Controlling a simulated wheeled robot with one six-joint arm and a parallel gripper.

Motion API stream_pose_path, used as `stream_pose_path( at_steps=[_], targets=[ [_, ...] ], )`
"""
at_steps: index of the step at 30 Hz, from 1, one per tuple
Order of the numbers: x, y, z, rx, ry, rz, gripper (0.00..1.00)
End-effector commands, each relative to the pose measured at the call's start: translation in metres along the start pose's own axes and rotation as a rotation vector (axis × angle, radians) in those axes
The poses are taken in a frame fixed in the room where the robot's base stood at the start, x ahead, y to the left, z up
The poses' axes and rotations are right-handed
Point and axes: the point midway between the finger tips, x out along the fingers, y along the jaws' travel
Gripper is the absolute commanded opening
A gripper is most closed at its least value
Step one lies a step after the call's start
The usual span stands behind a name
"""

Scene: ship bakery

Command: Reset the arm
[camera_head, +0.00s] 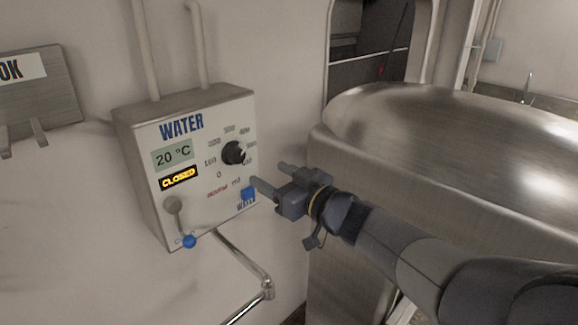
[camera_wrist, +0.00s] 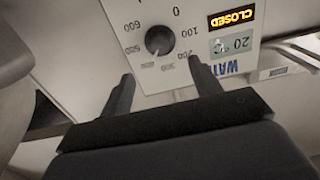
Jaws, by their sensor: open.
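My gripper (camera_head: 270,178) is at the end of my arm, which reaches in from the lower right in the head view. Its two fingers are apart and nothing is between them. It is close in front of the lower right part of the water dispenser panel (camera_head: 200,200), near the blue button (camera_head: 248,193). In the wrist view my gripper (camera_wrist: 160,82) is open below the black dial (camera_wrist: 159,40), and the panel appears upside down. The display (camera_head: 173,155) reads 20 °C and the sign (camera_head: 179,178) reads CLOSED. I cannot tell whether a finger touches the panel.
A metal pipe (camera_head: 245,262) runs below the box. A large rounded steel machine (camera_head: 450,120) stands at the right, close to my arm. A metal plate (camera_head: 40,90) is on the left wall.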

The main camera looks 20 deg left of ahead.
Motion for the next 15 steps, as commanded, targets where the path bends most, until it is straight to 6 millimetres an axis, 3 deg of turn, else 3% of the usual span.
stream_pose_path(
  at_steps=[5, 15],
  targets=[
    [0.015, -0.001, -0.001, 0.000, -0.001, -0.003, 0.60],
    [0.072, -0.001, -0.002, 0.000, -0.001, -0.002, 0.60]
  ],
)
